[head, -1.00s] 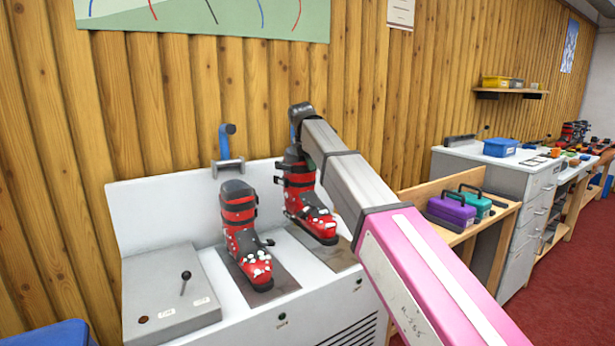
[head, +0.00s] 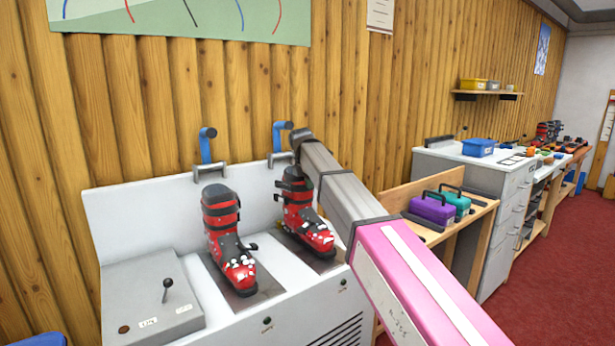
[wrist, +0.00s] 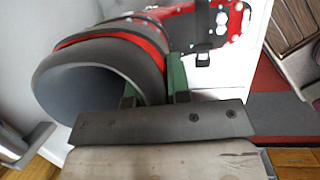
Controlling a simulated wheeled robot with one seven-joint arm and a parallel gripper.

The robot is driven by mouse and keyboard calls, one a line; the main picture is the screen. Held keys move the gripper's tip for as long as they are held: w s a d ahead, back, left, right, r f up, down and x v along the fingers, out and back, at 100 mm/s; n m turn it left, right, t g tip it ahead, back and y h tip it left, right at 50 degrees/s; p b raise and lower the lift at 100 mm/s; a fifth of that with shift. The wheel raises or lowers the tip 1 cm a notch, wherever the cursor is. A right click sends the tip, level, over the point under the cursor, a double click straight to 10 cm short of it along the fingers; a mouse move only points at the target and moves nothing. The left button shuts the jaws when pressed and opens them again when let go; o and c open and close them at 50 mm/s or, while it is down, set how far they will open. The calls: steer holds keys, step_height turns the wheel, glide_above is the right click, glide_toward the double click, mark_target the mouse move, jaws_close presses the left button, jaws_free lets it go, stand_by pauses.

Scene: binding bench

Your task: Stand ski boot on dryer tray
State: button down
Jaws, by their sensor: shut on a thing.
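A red and black ski boot (head: 298,215) is upright over the right-hand dark dryer tray (head: 338,257). Its sole looks at or very close to the tray; I cannot tell if it bears fully. My gripper (wrist: 155,88) is shut on its cuff, with green finger pads on the wall beside the grey opening. The same boot lies across the top of the wrist view (wrist: 108,62). In the head view my arm's end covers the top of the boot, and the fingers are hidden.
A second red boot (head: 222,228) stands on the left tray. Blue pipes (head: 206,145) rise on the back panel behind the boots. A grey control box (head: 150,295) with a lever is at the left. Purple (head: 433,210) and teal (head: 457,203) cases sit on a bench to the right.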

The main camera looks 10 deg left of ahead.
steer(key=shift+f, duration=0.45)
steer(key=c, duration=1.1)
jaws_free()
steer(key=shift+f, duration=0.1)
steer(key=v, duration=1.2)
